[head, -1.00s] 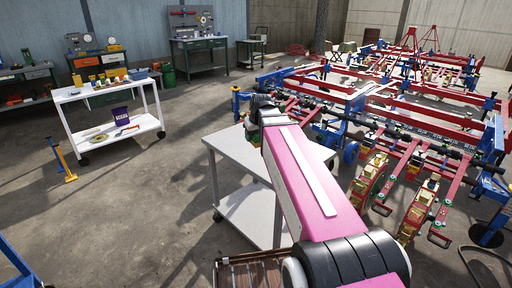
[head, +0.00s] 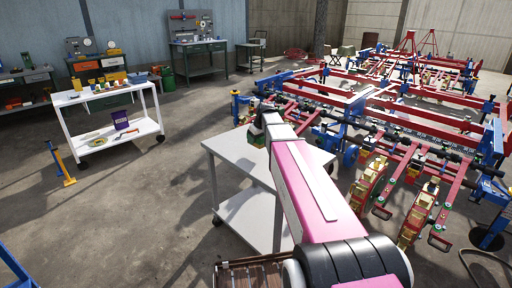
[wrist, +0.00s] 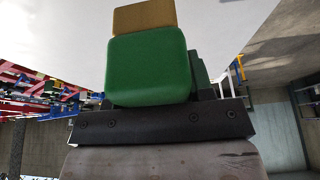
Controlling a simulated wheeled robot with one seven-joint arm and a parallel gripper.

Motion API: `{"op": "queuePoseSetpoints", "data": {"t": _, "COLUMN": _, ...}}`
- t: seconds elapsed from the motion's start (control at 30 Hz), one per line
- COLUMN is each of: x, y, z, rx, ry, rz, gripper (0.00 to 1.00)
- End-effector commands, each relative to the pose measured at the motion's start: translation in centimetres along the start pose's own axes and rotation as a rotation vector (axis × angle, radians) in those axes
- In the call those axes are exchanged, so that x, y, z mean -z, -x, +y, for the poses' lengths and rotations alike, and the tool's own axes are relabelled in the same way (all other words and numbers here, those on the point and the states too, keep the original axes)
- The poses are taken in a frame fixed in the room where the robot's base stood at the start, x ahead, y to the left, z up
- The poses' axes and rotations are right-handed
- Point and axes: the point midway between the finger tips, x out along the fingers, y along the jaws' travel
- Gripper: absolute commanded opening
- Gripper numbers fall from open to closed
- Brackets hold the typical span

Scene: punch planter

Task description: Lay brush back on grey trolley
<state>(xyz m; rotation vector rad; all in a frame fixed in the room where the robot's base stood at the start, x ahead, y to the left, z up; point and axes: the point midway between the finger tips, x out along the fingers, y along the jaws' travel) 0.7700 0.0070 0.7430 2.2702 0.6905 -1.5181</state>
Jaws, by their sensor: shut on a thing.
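The grey trolley (head: 232,150) stands in front of me in the head view, with a pale flat top and a lower shelf. My gripper (head: 259,132) is over its far part, partly hidden by my pink arm. In the wrist view my gripper (wrist: 148,68) shows a green finger, with a darker green part behind it. A tan piece (wrist: 145,16), apparently part of the brush, shows beyond the finger. The rest of the brush is hidden. The pale trolley top (wrist: 240,25) fills the background there. I cannot tell whether the brush touches it.
A blue and red farm machine (head: 400,130) stands close to the trolley's right and far sides. A white cart (head: 108,140) with small items and a purple pot (head: 121,120) is at left. Workbenches (head: 200,45) line the back wall. The floor left of the trolley is open.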

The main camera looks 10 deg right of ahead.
Motion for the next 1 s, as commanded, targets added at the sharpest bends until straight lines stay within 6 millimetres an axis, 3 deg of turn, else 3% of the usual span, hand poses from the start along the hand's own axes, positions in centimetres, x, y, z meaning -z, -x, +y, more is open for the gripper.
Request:
{"op": "queuePoseSetpoints", "data": {"t": 0.23, "x": -0.2, "y": -1.1, "z": 0.7, "rx": 0.0, "ry": 0.0, "rz": 0.0, "gripper": 0.29}}
{"op": "queuePoseSetpoints", "data": {"t": 0.5, "x": -1.5, "y": -4.0, "z": 0.6, "rx": 0.0, "ry": -0.001, "rz": 0.0, "gripper": 0.29}}
{"op": "queuePoseSetpoints", "data": {"t": 0.9, "x": -1.6, "y": -4.4, "z": 0.6, "rx": 0.0, "ry": 0.0, "rz": 0.0, "gripper": 0.29}}
{"op": "queuePoseSetpoints", "data": {"t": 0.93, "x": -1.6, "y": -4.4, "z": 0.6, "rx": 0.0, "ry": 0.0, "rz": 0.0, "gripper": 0.57}}
{"op": "queuePoseSetpoints", "data": {"t": 1.0, "x": -1.6, "y": -4.4, "z": 0.6, "rx": 0.0, "ry": 0.0, "rz": 0.0, "gripper": 0.73}}
